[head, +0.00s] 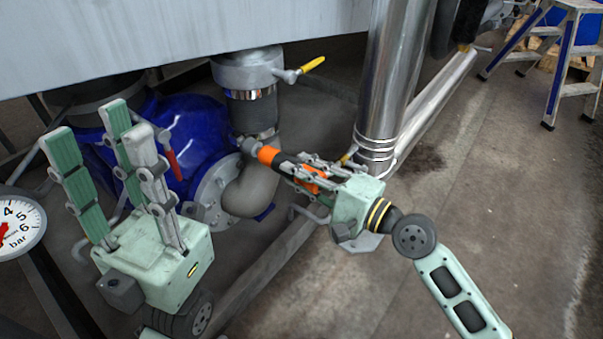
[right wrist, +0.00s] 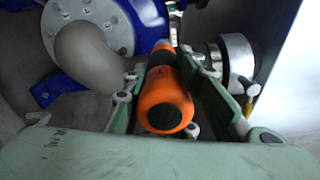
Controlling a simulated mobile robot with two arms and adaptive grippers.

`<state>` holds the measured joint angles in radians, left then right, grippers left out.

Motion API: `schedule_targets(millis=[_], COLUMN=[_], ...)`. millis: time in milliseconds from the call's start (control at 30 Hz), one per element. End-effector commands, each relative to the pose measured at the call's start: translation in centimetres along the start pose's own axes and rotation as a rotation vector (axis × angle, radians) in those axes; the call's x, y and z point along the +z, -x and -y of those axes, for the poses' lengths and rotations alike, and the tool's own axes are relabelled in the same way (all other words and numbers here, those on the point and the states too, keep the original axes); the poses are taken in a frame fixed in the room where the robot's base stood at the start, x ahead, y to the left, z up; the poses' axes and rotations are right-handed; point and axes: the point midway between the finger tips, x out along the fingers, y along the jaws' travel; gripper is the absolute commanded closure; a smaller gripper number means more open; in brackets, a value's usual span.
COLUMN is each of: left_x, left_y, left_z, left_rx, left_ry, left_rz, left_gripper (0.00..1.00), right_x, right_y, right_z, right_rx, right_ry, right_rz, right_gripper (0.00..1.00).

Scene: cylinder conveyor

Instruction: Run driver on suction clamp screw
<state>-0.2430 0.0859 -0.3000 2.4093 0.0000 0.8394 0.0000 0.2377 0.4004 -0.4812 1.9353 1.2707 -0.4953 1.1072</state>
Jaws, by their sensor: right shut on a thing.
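My right gripper (head: 300,172) is shut on an orange and black driver (head: 268,155), which lies lengthwise between its fingers. The driver's grey tip points up-left at the lower clamp band (head: 263,134) on the suction pipe. I cannot tell whether the tip touches the clamp screw; the screw is not distinct. In the right wrist view the driver's orange handle (right wrist: 166,98) points away from me between the fingers, with a silver ring of the pipe (right wrist: 236,55) to its right. My left gripper (head: 100,135) is empty and open, its fingers pointing up, left of the pump.
The blue pump (head: 200,120) with its flange and grey elbow (head: 252,190) stands behind the grippers. A valve with a yellow handle (head: 312,64) is above the clamp. A steel pipe (head: 392,80) rises right of it.

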Motion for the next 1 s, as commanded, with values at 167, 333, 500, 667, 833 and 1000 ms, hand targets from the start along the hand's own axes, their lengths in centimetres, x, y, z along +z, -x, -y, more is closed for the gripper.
schedule_targets(millis=[167,333,500,667,833,1000], left_x=[-0.05,0.05,0.01,-0.04,-0.11,-0.17], left_y=[0.10,0.34,0.29,0.27,0.25,0.22], left_z=[0.03,0.04,0.01,-0.07,-0.12,-0.11], left_rx=[-0.004,-0.007,-0.004,0.002,0.006,0.005], left_ry=[0.001,0.001,0.002,0.002,0.003,0.003], left_rz=[0.005,0.015,0.015,0.014,0.012,0.011], left_gripper=[0.68,0.68,0.68,0.68,0.68,0.68], right_x=[0.04,0.04,0.04,0.03,0.03,0.02], right_y=[-0.01,-0.03,-0.21,-0.45,-0.68,-0.92], right_z=[0.26,0.27,0.29,0.30,0.32,0.34], right_rx=[-0.005,-0.005,-0.005,-0.005,-0.006,-0.006], right_ry=[0.001,0.002,0.001,0.001,0.002,0.002], right_rz=[0.000,0.000,0.000,0.000,0.000,0.000], right_gripper=[1.00,1.00,1.00,1.00,1.00,1.00])
